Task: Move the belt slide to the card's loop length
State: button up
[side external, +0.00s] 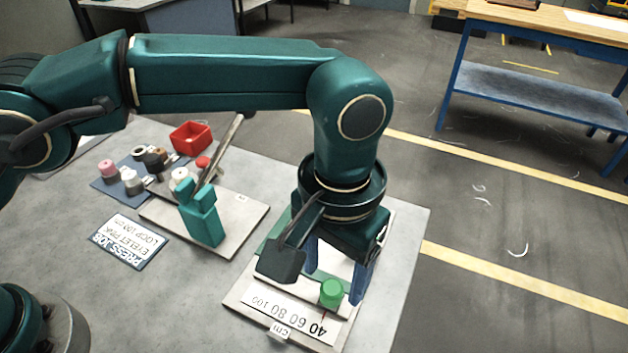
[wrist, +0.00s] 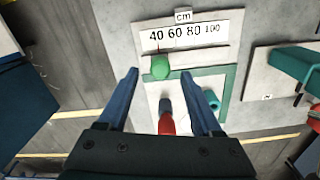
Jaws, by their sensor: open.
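The belt slide has a green knob (side external: 331,292), also in the wrist view (wrist: 160,67). Its red pointer is at 40 on the white scale (wrist: 205,41), which reads 40, 60, 80, 100 cm. The card (side external: 130,241) lies flat at left in the side view; it reads pink eyelet and loop 100 cm. My gripper (side external: 333,287) is open over the slide plate. In the wrist view my gripper (wrist: 160,74) has one finger to each side of the knob, with gaps; contact with it does not show.
A teal press (side external: 203,215) with a raised lever stands on a plate to the left. Behind it are a red bin (side external: 191,137) and a dark mat with eyelet spools. A red-ended part (wrist: 167,124) and a teal piece (wrist: 211,98) lie below the slide.

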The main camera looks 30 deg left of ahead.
aim_at(332, 288)
jog(key=shift+f, duration=1.55)
grip_shut()
jog(key=shift+r, duration=0.1)
